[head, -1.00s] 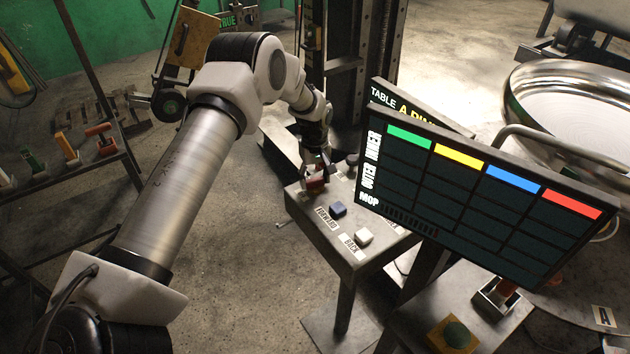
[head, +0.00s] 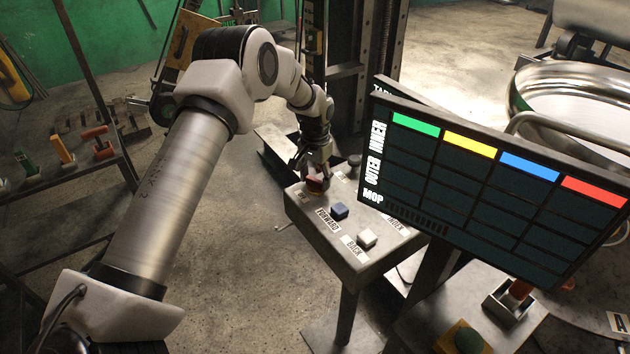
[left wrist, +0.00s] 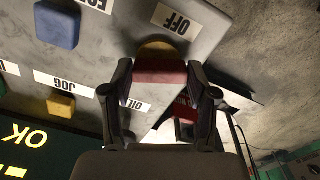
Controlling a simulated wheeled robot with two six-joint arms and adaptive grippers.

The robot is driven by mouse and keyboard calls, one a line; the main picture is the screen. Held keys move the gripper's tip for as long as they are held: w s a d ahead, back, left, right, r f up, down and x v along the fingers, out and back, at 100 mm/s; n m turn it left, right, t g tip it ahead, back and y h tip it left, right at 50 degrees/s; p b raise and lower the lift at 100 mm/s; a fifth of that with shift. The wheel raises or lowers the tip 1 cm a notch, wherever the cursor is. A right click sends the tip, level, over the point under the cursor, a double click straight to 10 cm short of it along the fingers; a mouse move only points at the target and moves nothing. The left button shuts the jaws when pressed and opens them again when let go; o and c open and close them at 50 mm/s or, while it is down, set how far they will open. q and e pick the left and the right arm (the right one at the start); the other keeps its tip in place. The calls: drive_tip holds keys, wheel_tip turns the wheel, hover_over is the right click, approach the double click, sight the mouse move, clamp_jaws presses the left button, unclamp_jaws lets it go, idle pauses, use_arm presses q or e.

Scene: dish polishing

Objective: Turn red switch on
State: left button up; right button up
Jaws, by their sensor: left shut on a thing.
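A red switch (head: 317,185) stands at the far-left corner of a grey control box (head: 350,263). My left gripper (head: 313,181) reaches down to it from above and covers part of it. In the left wrist view the red switch (left wrist: 160,72) sits between the two fingertips of my left gripper (left wrist: 160,80), which are shut on it. Its round yellowish base (left wrist: 162,48) shows beside an OFF label (left wrist: 177,20). I cannot tell the switch's exact setting. My right gripper is in no view.
The box also carries a blue button (head: 340,210), a white button (head: 367,238) and a dark knob (head: 354,160). A display screen (head: 480,200) stands close to the right. A rack with coloured handles (head: 62,150) is at left.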

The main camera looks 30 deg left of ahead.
sight(316, 179)
use_arm(q)
drive_tip(key=shift+s+f+m+b, duration=0.15)
drive_tip(key=shift+m+b, duration=0.35)
drive_tip(key=shift+m, duration=1.8)
drive_tip(key=o, duration=1.2)
drive_tip(key=shift+c, duration=0.2)
drive_tip(key=shift+w, duration=0.25)
wheel_tip(316, 179, up, 12)
drive_tip(key=shift+w+f, duration=0.1)
